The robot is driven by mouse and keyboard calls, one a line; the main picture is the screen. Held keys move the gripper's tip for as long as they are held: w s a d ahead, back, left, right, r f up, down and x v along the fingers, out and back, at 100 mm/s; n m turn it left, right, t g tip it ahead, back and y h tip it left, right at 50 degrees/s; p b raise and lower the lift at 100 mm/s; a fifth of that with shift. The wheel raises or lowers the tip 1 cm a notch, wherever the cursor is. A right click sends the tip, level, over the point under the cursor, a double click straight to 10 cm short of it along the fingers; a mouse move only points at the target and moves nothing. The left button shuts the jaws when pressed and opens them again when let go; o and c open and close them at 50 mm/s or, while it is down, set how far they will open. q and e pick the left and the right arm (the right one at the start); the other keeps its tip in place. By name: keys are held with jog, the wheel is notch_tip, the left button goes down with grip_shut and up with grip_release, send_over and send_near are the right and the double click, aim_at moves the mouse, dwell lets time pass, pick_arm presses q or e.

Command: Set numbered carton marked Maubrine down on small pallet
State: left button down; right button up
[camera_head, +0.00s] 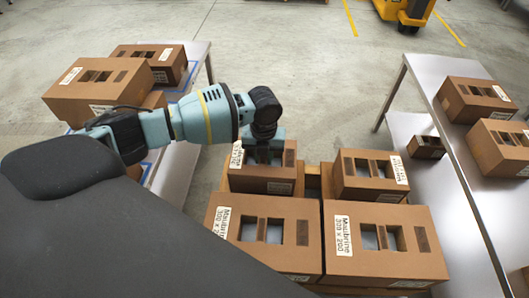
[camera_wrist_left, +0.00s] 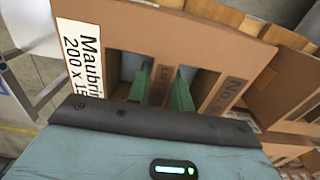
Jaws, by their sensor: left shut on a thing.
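A brown carton (camera_head: 262,180) is at the back left of the group on the small wooden pallet (camera_head: 313,178). In the left wrist view, the carton (camera_wrist_left: 225,28) has a white label starting "Maubri" and "200 x", and a printed "No." mark. My left gripper (camera_head: 264,152) comes down on its top. It also shows in the left wrist view (camera_wrist_left: 160,92), its green fingers in the two openings, shut on the strip between them. I cannot tell whether the carton touches the pallet. My right gripper is not in view.
Two larger Maubrine cartons (camera_head: 262,235) (camera_head: 378,243) stand in front, and a smaller carton (camera_head: 370,176) stands to the right. Metal tables with cartons flank the pallet, left (camera_head: 178,170) and right (camera_head: 450,200). A yellow vehicle (camera_head: 405,10) is far behind, across open floor.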

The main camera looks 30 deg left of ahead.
pick_arm(q)
jog(key=shift+f, duration=0.75)
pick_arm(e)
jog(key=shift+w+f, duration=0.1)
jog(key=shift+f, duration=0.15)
pick_arm(q)
jog(key=shift+f+b, duration=0.25)
jog(key=shift+b, duration=0.1)
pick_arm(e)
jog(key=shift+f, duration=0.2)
pick_arm(q)
jog(key=c, duration=1.2)
grip_release()
jog(key=shift+o, duration=0.2)
notch_tip(320, 180, up, 7)
jog(key=shift+p, duration=0.35)
jog(key=shift+r, duration=0.4)
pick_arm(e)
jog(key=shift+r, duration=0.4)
